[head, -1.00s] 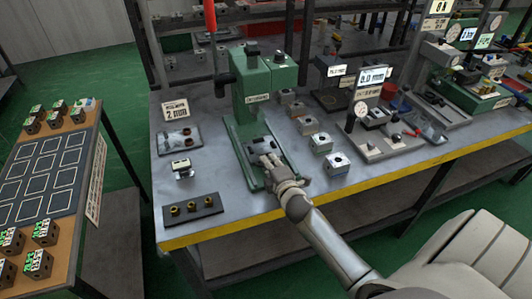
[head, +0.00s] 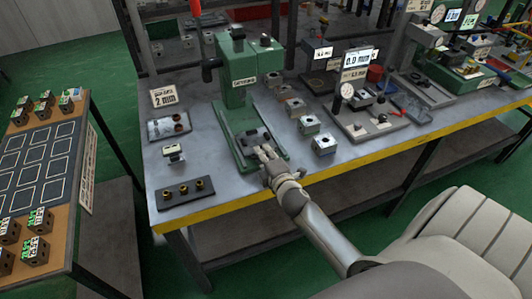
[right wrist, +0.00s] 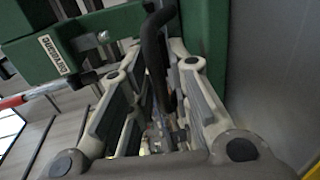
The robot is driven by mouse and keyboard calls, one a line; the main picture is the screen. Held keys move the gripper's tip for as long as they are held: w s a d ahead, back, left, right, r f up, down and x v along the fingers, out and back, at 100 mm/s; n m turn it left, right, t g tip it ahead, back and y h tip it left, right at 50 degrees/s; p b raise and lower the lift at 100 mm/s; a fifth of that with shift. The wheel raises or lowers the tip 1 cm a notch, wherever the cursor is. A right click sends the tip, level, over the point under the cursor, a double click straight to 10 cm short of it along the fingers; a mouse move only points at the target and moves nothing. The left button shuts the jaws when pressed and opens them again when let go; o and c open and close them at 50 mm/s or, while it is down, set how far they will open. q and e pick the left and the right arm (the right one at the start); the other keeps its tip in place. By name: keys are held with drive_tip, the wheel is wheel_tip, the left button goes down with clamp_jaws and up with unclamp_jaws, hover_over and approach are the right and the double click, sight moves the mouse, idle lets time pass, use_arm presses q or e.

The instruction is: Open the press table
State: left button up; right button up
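The green press (head: 238,75) stands on the grey workbench. Its grey press table (head: 251,138) lies low on the green base, under the press head. The right wrist view shows the green press body (right wrist: 205,35) close up. My right gripper (head: 266,154) is at the near end of the press table, its arm coming from the lower right. In the right wrist view its fingers (right wrist: 156,75) stand apart. A dark curved bar (right wrist: 153,45) shows between them; firm contact is not visible. My left gripper is out of view.
Small metal blocks (head: 309,125) stand right of the press base. On the left are a small block (head: 173,154), a black strip with brass parts (head: 187,194) and a tray (head: 168,127). A gauge stand (head: 347,91) is further right. The yellow bench edge (head: 225,206) runs in front.

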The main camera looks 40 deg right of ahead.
drive_tip(key=v, duration=1.2)
drive_tip(key=shift+d, duration=0.1)
drive_tip(key=s+a+f+m+g+y, duration=0.1)
drive_tip(key=s+a+f+m+g, duration=0.15)
drive_tip(key=f, duration=0.75)
drive_tip(key=s+a+f+m+g+y, duration=0.15)
drive_tip(key=s+f, duration=0.25)
drive_tip(key=f, duration=0.6)
drive_tip(key=s+a+f+m+g, duration=0.2)
drive_tip(key=s+f+g, duration=0.1)
drive_tip(key=f, duration=0.6)
drive_tip(key=s+a+f+m+g, duration=0.1)
drive_tip(key=s+f+m+g, duration=0.1)
drive_tip(key=s+f, duration=0.4)
drive_tip(key=s+a+f+m+g+y, duration=0.1)
drive_tip(key=s+f, duration=0.5)
drive_tip(key=s, duration=0.6)
drive_tip(key=s+a+f+m+g, duration=0.1)
drive_tip(key=s+f+m+g, duration=0.3)
drive_tip(key=s+f, duration=0.2)
drive_tip(key=s, duration=0.2)
drive_tip(key=shift+s+a, duration=0.2)
drive_tip(key=shift+s, duration=0.2)
